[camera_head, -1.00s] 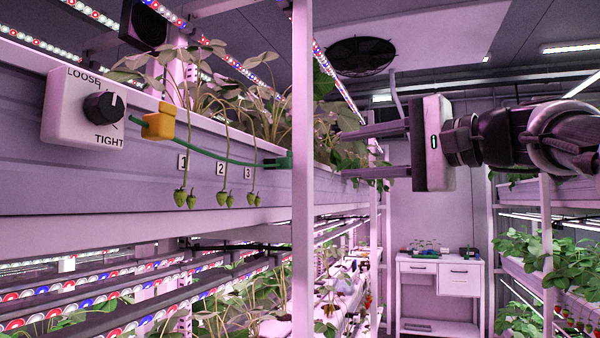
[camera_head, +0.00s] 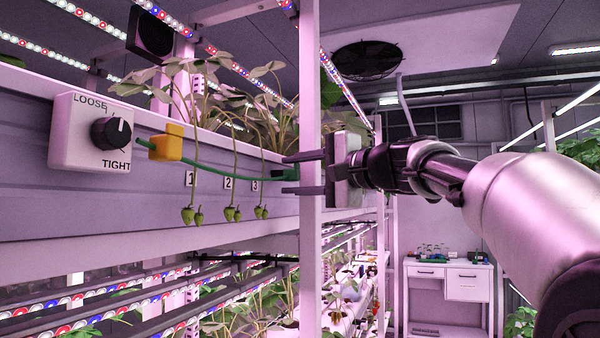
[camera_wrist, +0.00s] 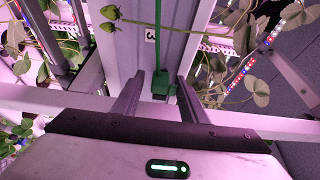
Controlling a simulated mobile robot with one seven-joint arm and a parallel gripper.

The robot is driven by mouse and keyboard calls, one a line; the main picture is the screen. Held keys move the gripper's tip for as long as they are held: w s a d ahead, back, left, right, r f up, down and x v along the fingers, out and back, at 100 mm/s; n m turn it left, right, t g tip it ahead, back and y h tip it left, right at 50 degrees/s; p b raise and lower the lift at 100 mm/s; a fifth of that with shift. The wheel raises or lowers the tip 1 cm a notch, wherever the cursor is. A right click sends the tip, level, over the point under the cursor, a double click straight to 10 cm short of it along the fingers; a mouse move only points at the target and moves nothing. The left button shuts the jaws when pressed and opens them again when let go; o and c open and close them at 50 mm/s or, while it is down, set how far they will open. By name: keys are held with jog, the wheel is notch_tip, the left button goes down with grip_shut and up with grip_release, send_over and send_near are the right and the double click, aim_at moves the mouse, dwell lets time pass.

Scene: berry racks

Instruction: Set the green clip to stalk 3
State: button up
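The green clip (camera_head: 284,174) is a small dark green block at the right end of a green line along the rail; it also shows in the wrist view (camera_wrist: 163,84). My gripper (camera_head: 286,174) is open, its fingers one above and one below the clip in the head view. In the wrist view the fingertips (camera_wrist: 161,77) lie either side of the clip, with a visible gap at least on the left. Stalk 3 (camera_head: 262,188) hangs beside label 3 (camera_head: 255,185), left of the clip, with green berries (camera_head: 261,212) at its end.
A white upright post (camera_head: 310,100) stands close to my fingers. A yellow block (camera_head: 167,142) sits on the line at left, beside a white box (camera_head: 93,133) with a LOOSE/TIGHT knob. Stalks 1 and 2 hang by labels 1 (camera_head: 190,179) and 2 (camera_head: 228,183). Open aisle lies right.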

jog(key=shift+a, duration=0.1)
jog(key=shift+c, duration=0.4)
grip_shut()
jog(key=s+a+b, duration=0.2)
jog(key=s+b, duration=0.1)
jog(key=s, duration=0.3)
jog(key=shift+s+a, duration=0.15)
jog(key=shift+o, duration=0.4)
grip_release()
